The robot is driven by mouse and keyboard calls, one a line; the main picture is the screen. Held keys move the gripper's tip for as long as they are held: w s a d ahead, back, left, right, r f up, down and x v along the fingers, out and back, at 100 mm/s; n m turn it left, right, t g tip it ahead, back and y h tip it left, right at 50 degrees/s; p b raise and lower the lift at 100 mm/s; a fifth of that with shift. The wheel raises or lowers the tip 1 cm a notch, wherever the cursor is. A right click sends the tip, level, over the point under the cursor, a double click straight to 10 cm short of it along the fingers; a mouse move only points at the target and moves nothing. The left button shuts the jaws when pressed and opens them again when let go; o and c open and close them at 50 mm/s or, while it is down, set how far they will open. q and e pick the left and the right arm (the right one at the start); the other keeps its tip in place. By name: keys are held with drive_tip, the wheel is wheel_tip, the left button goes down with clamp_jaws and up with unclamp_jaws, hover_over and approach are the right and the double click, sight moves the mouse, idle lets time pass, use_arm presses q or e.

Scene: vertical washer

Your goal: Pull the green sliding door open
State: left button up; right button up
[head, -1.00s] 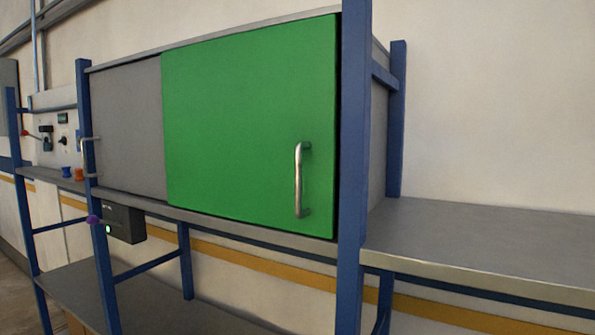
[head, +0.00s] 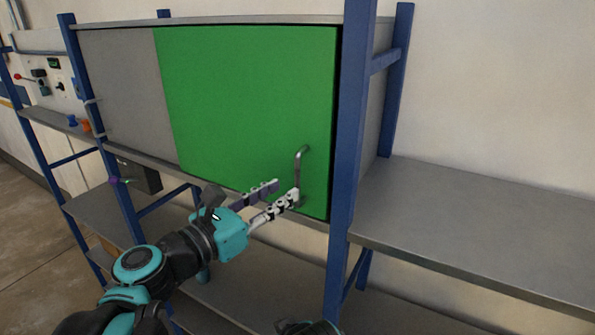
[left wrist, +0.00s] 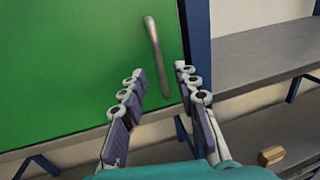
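The green sliding door (head: 250,95) covers the right part of the cabinet front, its right edge close to the blue post. A grey panel (head: 125,95) fills the left part. The upright metal handle (head: 301,165) is near the door's right edge; it also shows in the left wrist view (left wrist: 155,50). My left gripper (head: 287,190) is open, its fingertips near the handle's lower end. In the left wrist view the handle lies ahead, between the two spread fingers (left wrist: 160,72). Contact cannot be told. My right gripper's fingers are not seen.
A blue post (head: 350,150) stands just right of the door. A grey shelf (head: 470,220) extends to the right. A dark box (head: 140,176) hangs under the cabinet at left. A small wooden block (left wrist: 271,155) lies on the lower shelf.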

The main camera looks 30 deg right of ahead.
sight(297, 182)
use_arm(q)
drive_tip(key=p+x, duration=0.1)
drive_tip(key=x, duration=0.5)
drive_tip(key=shift+w+d, duration=0.1)
clamp_jaws()
